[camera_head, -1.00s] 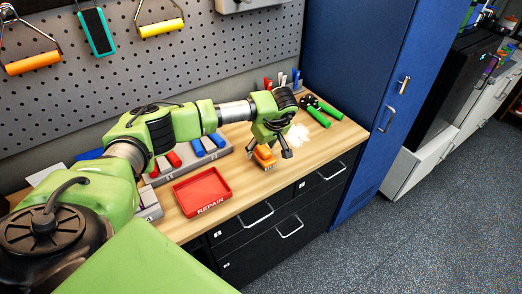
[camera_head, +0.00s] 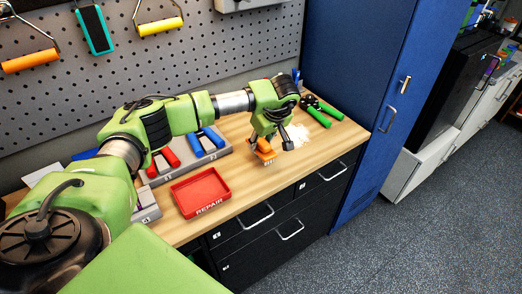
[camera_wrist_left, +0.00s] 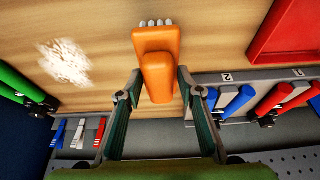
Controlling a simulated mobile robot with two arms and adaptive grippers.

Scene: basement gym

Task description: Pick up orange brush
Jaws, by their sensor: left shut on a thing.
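The orange brush (camera_head: 265,152) is held over the right part of the wooden bench, bristles toward the front edge. In the left wrist view the brush (camera_wrist_left: 158,75) lies between the two fingers, with its pale bristles at the top of the picture. My left gripper (camera_head: 270,143) is shut on the brush, with one dark finger on each side. The gripper also shows in the left wrist view (camera_wrist_left: 159,80). The brush seems slightly above the wood; the gap underneath is hard to judge. My right gripper is not in view.
A red REPAIR tray (camera_head: 188,203) sits left of the brush. Behind it is a grey rack (camera_head: 223,150) with red and blue handles. White powder (camera_head: 300,138) and a green-handled tool (camera_head: 322,108) lie to the right. A blue cabinet (camera_head: 345,60) borders the bench.

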